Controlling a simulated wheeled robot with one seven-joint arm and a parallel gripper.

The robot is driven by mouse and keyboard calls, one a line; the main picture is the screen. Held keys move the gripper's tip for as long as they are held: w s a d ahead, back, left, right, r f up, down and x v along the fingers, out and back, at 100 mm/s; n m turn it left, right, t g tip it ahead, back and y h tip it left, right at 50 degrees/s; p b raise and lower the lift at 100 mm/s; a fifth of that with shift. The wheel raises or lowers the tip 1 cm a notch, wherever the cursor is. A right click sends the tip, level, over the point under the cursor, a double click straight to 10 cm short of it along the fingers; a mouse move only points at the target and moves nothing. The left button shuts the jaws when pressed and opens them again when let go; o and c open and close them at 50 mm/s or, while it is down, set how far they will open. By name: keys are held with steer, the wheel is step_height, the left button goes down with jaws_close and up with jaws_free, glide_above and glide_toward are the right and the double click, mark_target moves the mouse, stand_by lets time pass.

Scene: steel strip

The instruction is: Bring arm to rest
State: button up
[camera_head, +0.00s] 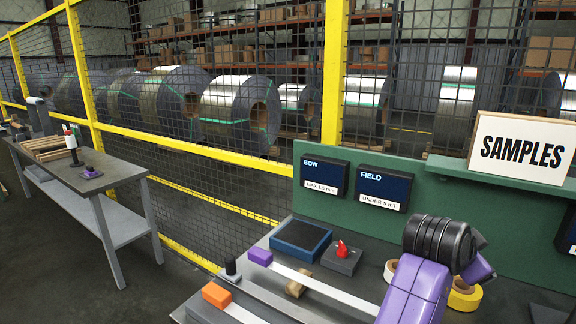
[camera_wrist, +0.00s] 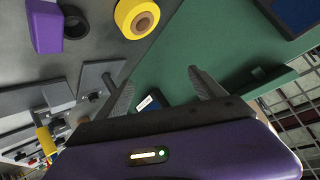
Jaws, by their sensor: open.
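My arm, purple with a black ribbed joint, rises at the lower right of the head view; its gripper is not clearly seen there. In the wrist view my gripper (camera_wrist: 165,90) shows two grey fingers spread wide apart, with nothing between them. The fingers point toward the green back panel (camera_wrist: 185,40) of the bench, apart from it as far as I can tell. The green panel also shows in the head view (camera_head: 440,205).
A SAMPLES sign (camera_head: 522,148) stands on a ledge. A side table (camera_head: 110,178) stands left, before a mesh fence.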

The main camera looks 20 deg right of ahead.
steer(key=w+a+r+n+t+h, duration=0.3)
steer(key=w+a+r+n+t, duration=0.3)
steer(key=n+t, duration=0.45)
steer(key=s+a+f+n+t+y, duration=0.2)
steer(key=s+a+n+t+y, duration=0.15)
steer(key=a+n, duration=0.2)
steer(key=s+a+f+n+t+y, duration=0.2)
steer(key=a+f+n+t+y, duration=0.1)
steer(key=a+n+y, duration=0.3)
steer(key=s+a+f+g+y, duration=0.1)
steer(key=s+a+f, duration=0.4)
steer(key=s, duration=0.5)
steer(key=s+a+f+m+g+y, duration=0.1)
steer(key=s+a+f, duration=0.4)
steer(key=s, duration=0.6)
steer(key=s+a+f+g+y, duration=0.2)
steer(key=s+a+f, duration=0.3)
steer(key=s, duration=0.5)
steer(key=shift+s+f+m+g+y, duration=0.2)
steer(key=shift+f+m+g+y, duration=0.15)
steer(key=shift+f+g, duration=0.2)
steer(key=shift+d, duration=0.15)
